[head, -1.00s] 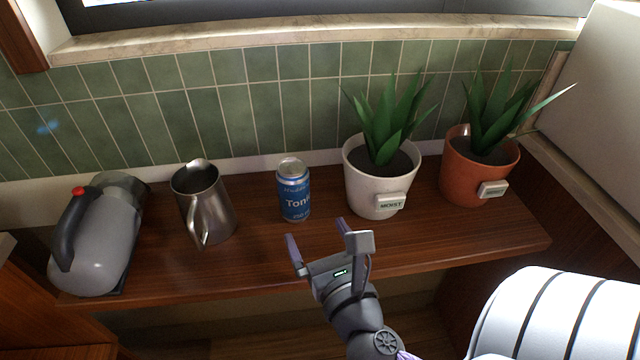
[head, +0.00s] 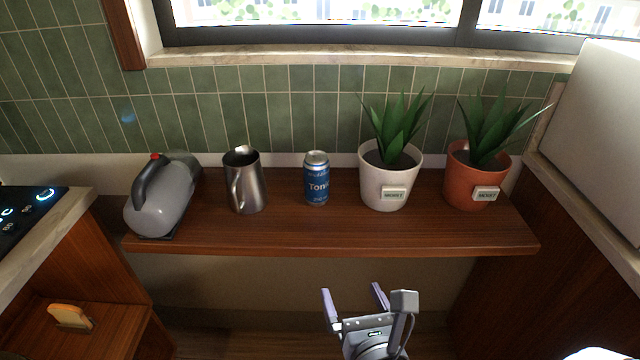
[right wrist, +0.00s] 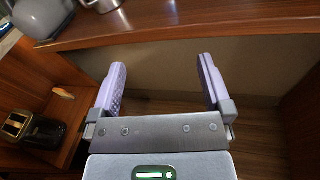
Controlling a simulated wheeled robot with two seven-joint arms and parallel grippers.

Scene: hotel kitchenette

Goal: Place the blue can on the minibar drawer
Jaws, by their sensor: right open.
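The blue can (head: 317,180) stands upright on a brown wooden shelf (head: 330,236), between the metal pitcher and the white pot in the head view. My right gripper (head: 354,298) is open and empty, in front of the shelf's front edge and apart from the can. In the right wrist view the right gripper (right wrist: 162,85) shows its two fingers spread with nothing between them. The can cannot be made out in the right wrist view. I cannot identify the minibar drawer for certain. My left gripper is out of view.
A metal pitcher (head: 246,182) and a grey kettle (head: 165,200) stand left of the can. A white pot (head: 390,182) and an orange pot (head: 476,180) with plants stand right.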

